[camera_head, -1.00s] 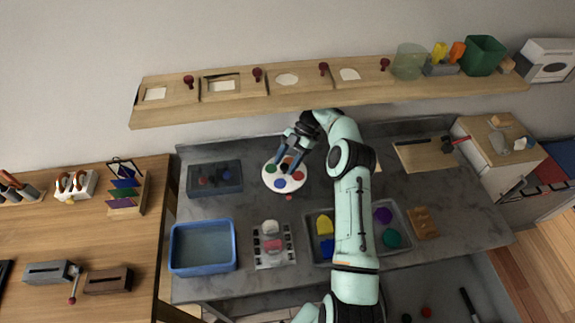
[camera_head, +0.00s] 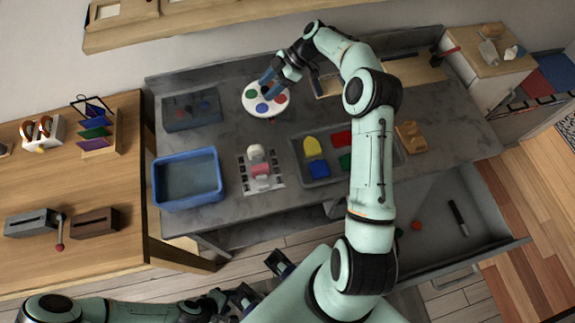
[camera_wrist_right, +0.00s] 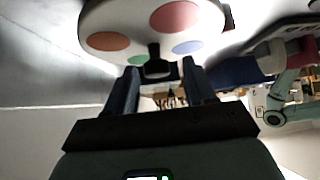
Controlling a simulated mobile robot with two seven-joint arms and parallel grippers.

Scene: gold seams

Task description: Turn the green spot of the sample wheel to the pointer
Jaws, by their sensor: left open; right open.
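The sample wheel (camera_head: 253,84) is a white disc on the grey counter with green (camera_head: 250,94), blue (camera_head: 262,107), red (camera_head: 280,98) and partly hidden orange spots. The green spot is on its left side. My right gripper (camera_head: 268,86) is open over the wheel's middle. In the right wrist view, its fingers (camera_wrist_right: 160,88) stand either side of a dark central knob (camera_wrist_right: 154,66), with gaps showing. A small red piece by the wheel's edge (camera_wrist_right: 229,16) may be the pointer; I cannot tell. My left gripper (camera_head: 262,280) is open and empty, low in front of the counter.
A dark box (camera_head: 190,108) stands left of the wheel, and a blue bin (camera_head: 187,203) in front of that. A tray (camera_head: 300,160) with coloured shapes lies at front right, partly behind my right arm. An open drawer (camera_head: 470,245) juts out below the counter.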

